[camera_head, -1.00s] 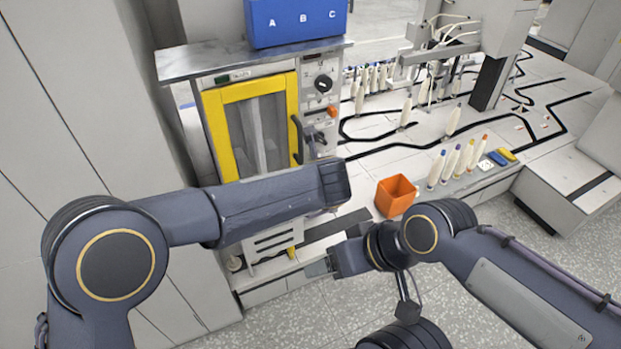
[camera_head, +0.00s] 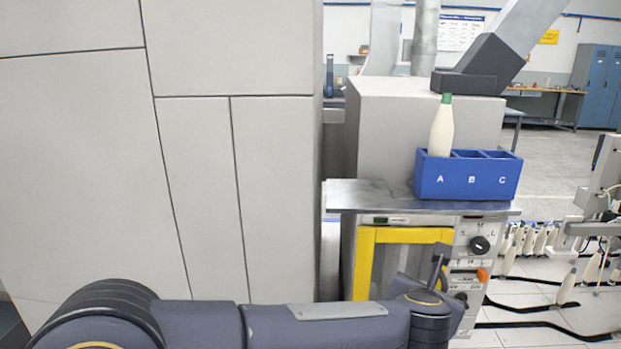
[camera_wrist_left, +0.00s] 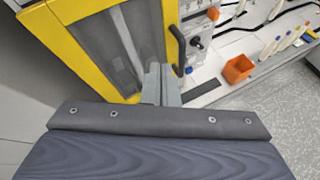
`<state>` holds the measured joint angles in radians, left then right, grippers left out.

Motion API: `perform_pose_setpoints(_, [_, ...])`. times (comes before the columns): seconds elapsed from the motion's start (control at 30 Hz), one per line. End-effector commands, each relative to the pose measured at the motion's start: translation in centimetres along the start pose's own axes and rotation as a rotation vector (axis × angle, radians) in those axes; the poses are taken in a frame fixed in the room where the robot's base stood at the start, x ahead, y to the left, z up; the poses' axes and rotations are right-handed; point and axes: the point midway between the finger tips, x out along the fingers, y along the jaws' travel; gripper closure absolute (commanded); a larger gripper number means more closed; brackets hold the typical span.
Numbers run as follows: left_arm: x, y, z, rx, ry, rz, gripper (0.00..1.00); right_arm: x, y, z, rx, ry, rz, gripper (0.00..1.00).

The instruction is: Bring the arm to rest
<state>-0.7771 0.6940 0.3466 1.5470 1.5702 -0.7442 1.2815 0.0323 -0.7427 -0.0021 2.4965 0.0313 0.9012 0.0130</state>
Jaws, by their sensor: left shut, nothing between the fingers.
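My left arm (camera_head: 320,325) reaches from the left across the bottom of the head view, in front of the yellow-framed cabinet door. In the left wrist view my left gripper (camera_wrist_left: 161,84) has its two grey fingers together with nothing between them. The fingers are in front of the yellow-framed door (camera_wrist_left: 82,50), near its dark handle (camera_wrist_left: 178,50); I cannot tell whether they touch it. My right arm and right gripper are not in view.
A blue box (camera_head: 463,190) marked A, B, C stands on the metal cabinet top (camera_head: 375,197). A white bobbin (camera_head: 442,130) with a green tip stands upright in compartment A. An orange bin (camera_wrist_left: 238,69) and several bobbins are on the bench to the right.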

Motion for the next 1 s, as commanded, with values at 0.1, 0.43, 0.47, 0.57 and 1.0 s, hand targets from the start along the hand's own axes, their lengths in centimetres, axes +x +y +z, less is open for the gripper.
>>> perform_pose_setpoints(0.1, [-4.1,8.5,4.3,0.296,-0.19,0.008,1.0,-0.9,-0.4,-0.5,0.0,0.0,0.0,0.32])
perform_pose_setpoints(0.43, [-18.8,21.8,-3.3,1.412,-0.281,-0.009,1.0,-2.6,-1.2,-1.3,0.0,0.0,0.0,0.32])
perform_pose_setpoints(0.47, [-20.1,22.3,-5.2,1.506,-0.256,-0.03,1.0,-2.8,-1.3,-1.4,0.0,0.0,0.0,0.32])
perform_pose_setpoints(0.57, [-24.0,23.2,-11.6,1.78,-0.162,-0.138,1.0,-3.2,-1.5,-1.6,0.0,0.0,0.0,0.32])
perform_pose_setpoints(1.0, [-33.3,21.9,-28.2,2.216,0.068,-0.612,1.0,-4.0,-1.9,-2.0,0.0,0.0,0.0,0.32])
